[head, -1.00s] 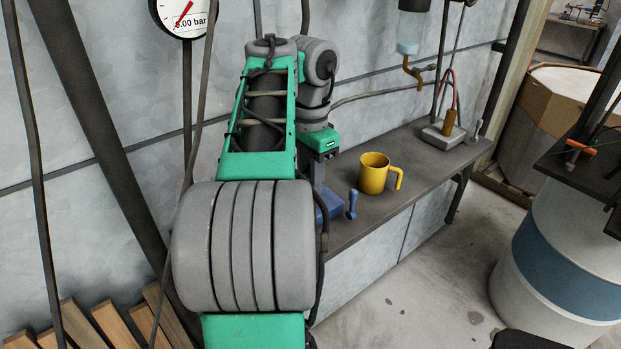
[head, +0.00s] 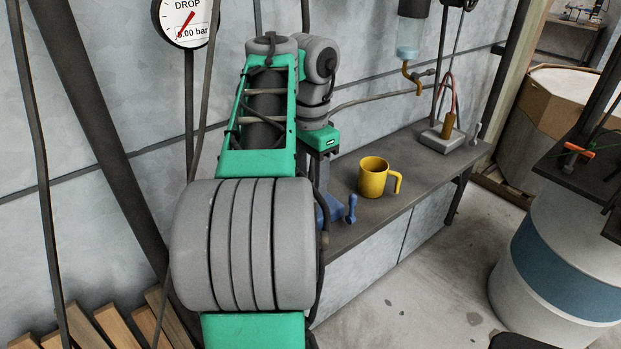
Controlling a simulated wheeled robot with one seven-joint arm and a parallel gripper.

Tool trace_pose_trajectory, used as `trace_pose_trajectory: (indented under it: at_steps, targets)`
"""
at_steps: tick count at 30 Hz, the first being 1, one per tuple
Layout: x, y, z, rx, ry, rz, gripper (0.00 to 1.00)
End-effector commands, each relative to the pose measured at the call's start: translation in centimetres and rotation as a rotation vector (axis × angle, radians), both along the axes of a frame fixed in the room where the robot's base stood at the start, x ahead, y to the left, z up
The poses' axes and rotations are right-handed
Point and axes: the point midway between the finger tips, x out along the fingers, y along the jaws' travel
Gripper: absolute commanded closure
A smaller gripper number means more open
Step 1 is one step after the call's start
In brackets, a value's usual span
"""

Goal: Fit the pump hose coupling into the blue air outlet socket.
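My green and grey arm fills the middle of the head view and reaches toward the wall. Its far end is over the left part of the dark bench, and my gripper's fingers cannot be made out behind the arm. I cannot make out the pump hose coupling or a blue air outlet socket. A blue vise-like tool (head: 351,208) on the bench is partly hidden by my arm. Dark hoses hang down the wall at the left and behind my arm.
The dark bench (head: 407,183) runs along the wall and bears a yellow mug (head: 374,178) and a grey block with a handle (head: 442,140). A pressure gauge (head: 186,20) hangs at upper left. Wooden planks (head: 116,326) lie lower left. A white and blue drum (head: 560,262) stands right.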

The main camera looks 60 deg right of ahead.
Motion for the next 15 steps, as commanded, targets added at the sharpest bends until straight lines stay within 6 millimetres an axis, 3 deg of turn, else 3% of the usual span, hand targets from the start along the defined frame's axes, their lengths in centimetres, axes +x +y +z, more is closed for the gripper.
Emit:
trace_pose_trajectory:
  at_steps: [1, 6, 15]
  targets:
    - [0.0, 0.0, 2.2, 0.000, 0.000, 0.000, 0.50]
    - [0.0, 0.0, 5.1, 0.001, 0.000, -0.001, 0.50]
    - [0.0, 0.0, 5.6, 0.001, 0.000, 0.000, 0.50]
